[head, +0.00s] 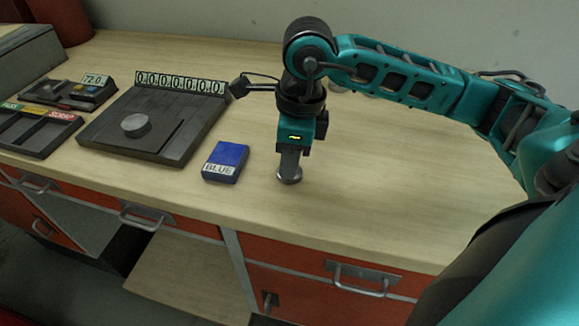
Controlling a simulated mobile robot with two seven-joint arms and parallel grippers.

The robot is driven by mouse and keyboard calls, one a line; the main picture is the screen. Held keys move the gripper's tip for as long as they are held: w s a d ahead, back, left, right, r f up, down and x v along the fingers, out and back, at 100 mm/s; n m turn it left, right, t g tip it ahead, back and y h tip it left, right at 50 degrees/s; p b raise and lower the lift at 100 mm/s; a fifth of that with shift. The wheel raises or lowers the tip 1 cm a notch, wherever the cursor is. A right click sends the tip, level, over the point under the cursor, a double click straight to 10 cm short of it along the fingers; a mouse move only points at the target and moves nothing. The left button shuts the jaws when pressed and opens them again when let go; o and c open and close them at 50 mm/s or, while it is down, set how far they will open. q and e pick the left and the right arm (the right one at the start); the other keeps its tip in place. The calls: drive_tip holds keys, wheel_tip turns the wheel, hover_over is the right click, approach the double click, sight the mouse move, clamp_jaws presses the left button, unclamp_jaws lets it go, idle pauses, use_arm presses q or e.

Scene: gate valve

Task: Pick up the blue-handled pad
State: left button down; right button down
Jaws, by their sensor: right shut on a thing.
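A blue block (226,158) with a white label reading BLUE lies flat on the wooden bench, left of my right gripper. My right gripper (289,168) points straight down and is shut on a small round grey metal piece (290,178) at the bench top. The fingers hide most of this piece, and no blue handle shows on it. The gripper is apart from the blue block. My left gripper is not in view.
Left of the blue block is a dark flat device (108,142) with a round knob (136,126) and a digit display (180,83). Farther left are a smaller display unit (92,92) and a labelled tray (40,148). The bench right of the gripper is mostly clear.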

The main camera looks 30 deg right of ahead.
wheel_tip(320, 180, up, 20)
drive_tip(key=p, duration=0.1)
idle(0.6)
